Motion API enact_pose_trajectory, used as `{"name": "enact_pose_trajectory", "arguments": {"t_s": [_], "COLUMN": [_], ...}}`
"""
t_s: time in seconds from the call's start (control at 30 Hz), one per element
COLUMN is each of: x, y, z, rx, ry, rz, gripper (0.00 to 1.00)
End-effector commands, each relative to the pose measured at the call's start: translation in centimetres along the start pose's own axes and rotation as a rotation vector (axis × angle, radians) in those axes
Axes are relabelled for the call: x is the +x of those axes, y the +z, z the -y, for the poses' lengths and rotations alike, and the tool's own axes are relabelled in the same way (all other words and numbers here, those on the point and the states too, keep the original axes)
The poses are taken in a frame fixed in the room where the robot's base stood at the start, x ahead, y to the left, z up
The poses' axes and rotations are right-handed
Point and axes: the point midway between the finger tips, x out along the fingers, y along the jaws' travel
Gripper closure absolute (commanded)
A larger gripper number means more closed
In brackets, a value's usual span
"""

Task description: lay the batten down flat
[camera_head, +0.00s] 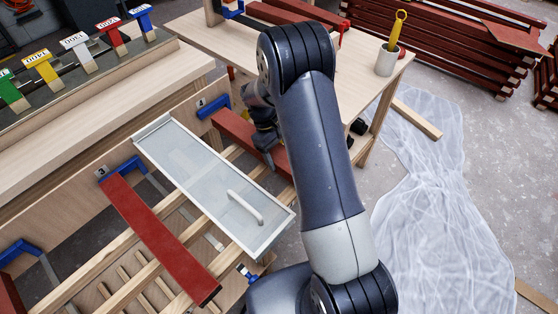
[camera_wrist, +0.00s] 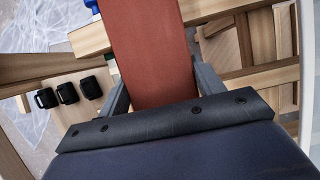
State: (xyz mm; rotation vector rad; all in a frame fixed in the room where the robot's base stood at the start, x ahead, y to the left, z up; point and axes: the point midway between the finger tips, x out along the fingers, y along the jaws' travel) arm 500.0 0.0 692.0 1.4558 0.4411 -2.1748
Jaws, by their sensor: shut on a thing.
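A red batten (camera_head: 243,136) runs from the blue bracket by the label 4 down to the right, partly hidden behind my arm. My gripper (camera_head: 268,150) is over its middle. In the wrist view the red batten (camera_wrist: 152,55) lies between the two fingers of my gripper (camera_wrist: 162,92), which are shut on its sides. Pale wooden rails pass beneath it. I cannot tell whether the batten touches them or hangs a little above.
A frosted panel with a handle (camera_head: 180,165) lies just left of the batten. Another red batten (camera_head: 150,235) lies at bracket 3. Black mugs (camera_wrist: 67,93) show in the wrist view. Plastic sheeting (camera_head: 430,200) covers the floor at right.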

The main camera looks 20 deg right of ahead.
Motion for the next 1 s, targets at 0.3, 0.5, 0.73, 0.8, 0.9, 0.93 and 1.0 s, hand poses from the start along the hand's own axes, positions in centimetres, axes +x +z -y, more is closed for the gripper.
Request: {"name": "enact_pose_trajectory", "arguments": {"t_s": [0.3,0.5,0.73,0.8,0.9,0.93,1.0], "x": [2.6,2.7,2.9,2.9,2.9,2.9,2.9], "y": [-1.1,-1.2,-1.2,-1.2,-1.2,-1.2,-1.2], "z": [0.0,0.0,0.0,0.0,0.0,0.0,0.0], "rx": [0.0,0.0,0.0,0.0,0.0,0.0,0.0], "ry": [0.001,0.001,0.0,0.0,0.0,0.0,0.0], "rz": [-0.002,-0.001,0.001,0.001,0.001,0.001,0.001], "gripper": [0.59,0.59,0.22,0.17,0.15,0.15,0.15]}}
